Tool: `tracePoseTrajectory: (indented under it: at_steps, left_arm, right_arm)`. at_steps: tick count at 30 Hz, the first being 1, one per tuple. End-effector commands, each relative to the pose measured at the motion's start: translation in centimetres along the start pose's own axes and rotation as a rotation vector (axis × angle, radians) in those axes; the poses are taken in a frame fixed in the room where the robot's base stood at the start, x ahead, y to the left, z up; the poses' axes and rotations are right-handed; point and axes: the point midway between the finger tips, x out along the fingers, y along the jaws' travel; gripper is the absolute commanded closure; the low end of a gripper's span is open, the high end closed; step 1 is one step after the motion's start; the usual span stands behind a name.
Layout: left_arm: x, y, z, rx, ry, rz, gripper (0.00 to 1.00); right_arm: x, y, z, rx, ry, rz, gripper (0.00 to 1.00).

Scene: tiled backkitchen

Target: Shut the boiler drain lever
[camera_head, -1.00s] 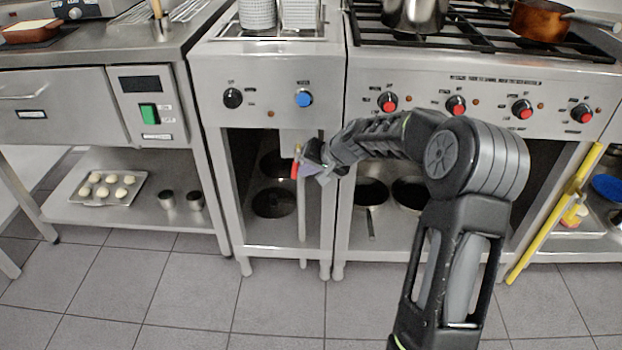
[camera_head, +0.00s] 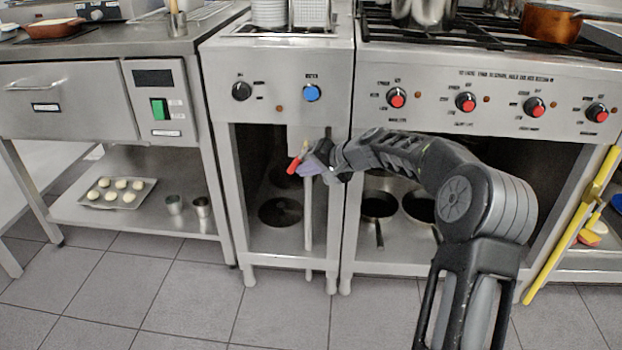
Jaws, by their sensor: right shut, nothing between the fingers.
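The red drain lever (camera_head: 295,164) shows under the boiler unit (camera_head: 270,125), in front of its open lower bay. It slants, with its lower end to the left. My right gripper (camera_head: 311,161) is at the lever's right side, shut with nothing between its fingers. It looks close to the lever or touching it; I cannot tell which. The gripper hides the valve body behind it. A pale vertical drain pipe (camera_head: 308,222) runs down below. My left gripper is not in view.
The boiler front has a black knob (camera_head: 242,91) and a blue knob (camera_head: 311,93). A stove with red knobs (camera_head: 465,102) stands to the right, with pans (camera_head: 378,205) below. A yellow bar (camera_head: 570,230) leans further right. The tiled floor in front is clear.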

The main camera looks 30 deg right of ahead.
Motion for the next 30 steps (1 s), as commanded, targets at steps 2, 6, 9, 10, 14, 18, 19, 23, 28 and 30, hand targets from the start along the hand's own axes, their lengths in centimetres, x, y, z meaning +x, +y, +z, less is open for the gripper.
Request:
tracePoseTrajectory:
  at_steps: [2, 6, 9, 10, 14, 18, 19, 23, 28, 30]
  left_arm:
    - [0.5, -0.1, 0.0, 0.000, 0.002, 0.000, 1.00]
    - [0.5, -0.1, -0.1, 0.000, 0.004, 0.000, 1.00]
    - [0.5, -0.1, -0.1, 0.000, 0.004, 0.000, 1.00]
    - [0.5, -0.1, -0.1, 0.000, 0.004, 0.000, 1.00]
    - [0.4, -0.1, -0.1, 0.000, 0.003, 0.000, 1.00]
    - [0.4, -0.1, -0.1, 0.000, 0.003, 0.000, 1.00]
    - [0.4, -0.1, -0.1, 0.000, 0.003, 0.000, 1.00]
    - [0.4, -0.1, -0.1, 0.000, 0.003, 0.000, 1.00]
    - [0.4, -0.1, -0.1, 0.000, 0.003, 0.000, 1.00]
    - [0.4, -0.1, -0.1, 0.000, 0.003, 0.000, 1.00]
  right_arm:
    - [0.5, -0.2, 0.2, -0.001, -0.002, -0.001, 1.00]
    - [0.8, -0.7, 0.3, -0.001, -0.001, 0.000, 1.00]
    - [1.0, -1.0, 0.4, 0.000, -0.001, 0.001, 1.00]
    - [1.1, -1.1, 0.4, -0.001, -0.001, 0.000, 1.00]
    - [1.3, -1.6, 0.5, -0.001, -0.001, 0.000, 1.00]
    - [1.4, -1.7, 0.6, 0.000, 0.000, 0.001, 1.00]
    - [1.4, -1.7, 0.5, 0.000, 0.000, 0.001, 1.00]
    - [1.4, -1.6, 0.5, 0.000, 0.000, 0.001, 1.00]
    - [1.3, -1.6, 0.5, 0.000, 0.000, 0.001, 1.00]
    - [1.3, -1.6, 0.5, 0.000, 0.000, 0.001, 1.00]
